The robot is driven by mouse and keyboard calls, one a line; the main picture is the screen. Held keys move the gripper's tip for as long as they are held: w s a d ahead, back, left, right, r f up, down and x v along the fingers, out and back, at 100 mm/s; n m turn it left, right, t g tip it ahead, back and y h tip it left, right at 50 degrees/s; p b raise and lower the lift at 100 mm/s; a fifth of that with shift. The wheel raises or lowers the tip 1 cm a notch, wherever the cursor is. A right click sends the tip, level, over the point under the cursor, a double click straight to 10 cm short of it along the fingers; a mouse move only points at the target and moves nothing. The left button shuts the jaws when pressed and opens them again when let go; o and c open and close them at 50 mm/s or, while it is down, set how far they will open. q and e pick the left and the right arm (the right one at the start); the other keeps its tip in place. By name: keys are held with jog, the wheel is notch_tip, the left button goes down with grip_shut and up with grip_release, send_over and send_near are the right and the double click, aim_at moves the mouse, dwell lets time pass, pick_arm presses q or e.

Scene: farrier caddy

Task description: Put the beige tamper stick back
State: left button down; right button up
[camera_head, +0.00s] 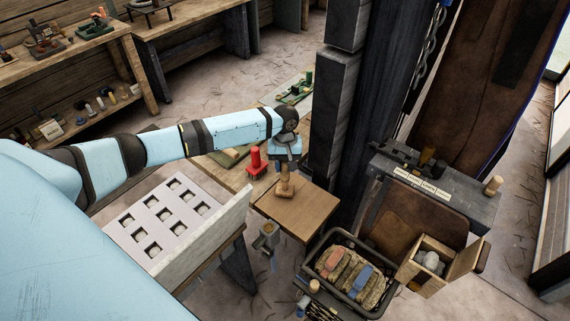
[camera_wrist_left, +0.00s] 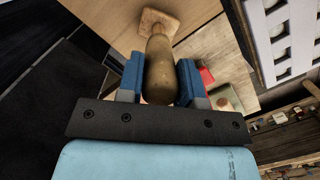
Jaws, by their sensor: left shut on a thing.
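The beige tamper stick (camera_head: 284,186) is a light wooden handle with a wider foot, upright over the small wooden table top in the head view. In the left wrist view the tamper stick (camera_wrist_left: 160,62) runs away from me to its squarish foot at the table. My left gripper (camera_head: 284,163) is shut on its upper part, and both blue fingers (camera_wrist_left: 160,82) flank it. I cannot tell whether the foot touches the wood.
A red object (camera_head: 256,162) stands close left of the tamper. A white panel with square holes (camera_head: 166,220) is at left. A dark post (camera_head: 345,110) rises at right. A black crate (camera_head: 313,262) with brushes and an open wooden box (camera_head: 425,284) stand at front right.

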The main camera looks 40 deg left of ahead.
pick_arm(q)
jog(key=shift+f, duration=0.45)
jog(key=c, duration=0.7)
grip_release()
notch_tip(320, 180, up, 14)
jog(key=w+a+b, duration=0.1)
jog(key=b, duration=0.1)
jog(key=shift+w+f, duration=0.15)
